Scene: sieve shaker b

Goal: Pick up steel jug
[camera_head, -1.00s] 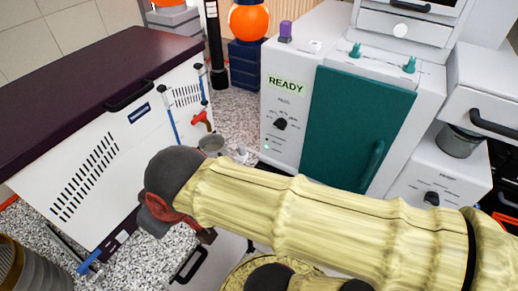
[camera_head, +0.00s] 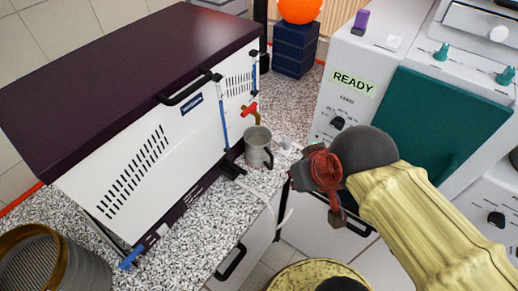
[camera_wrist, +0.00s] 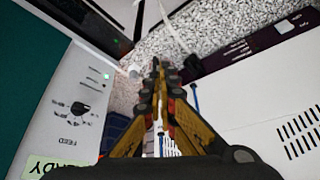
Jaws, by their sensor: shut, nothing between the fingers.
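The steel jug (camera_head: 258,147) is a grey metal cup with a handle on its right side. It stands upright on the speckled worktop in the head view, below the red-handled tap (camera_head: 250,109) of the white cabinet. My gripper (camera_head: 303,178) is right of the jug in the picture and apart from it. In the wrist view my gripper (camera_wrist: 158,78) has its fingers together with nothing held. I cannot make out the jug in the wrist view; the fingers cover the middle of that picture.
The white cabinet (camera_head: 150,165) with a dark lid (camera_head: 130,62) stands left of the jug. A white machine with a teal door (camera_head: 440,115) and a READY label stands at right. A large ribbed metal cylinder (camera_head: 65,265) is at lower left.

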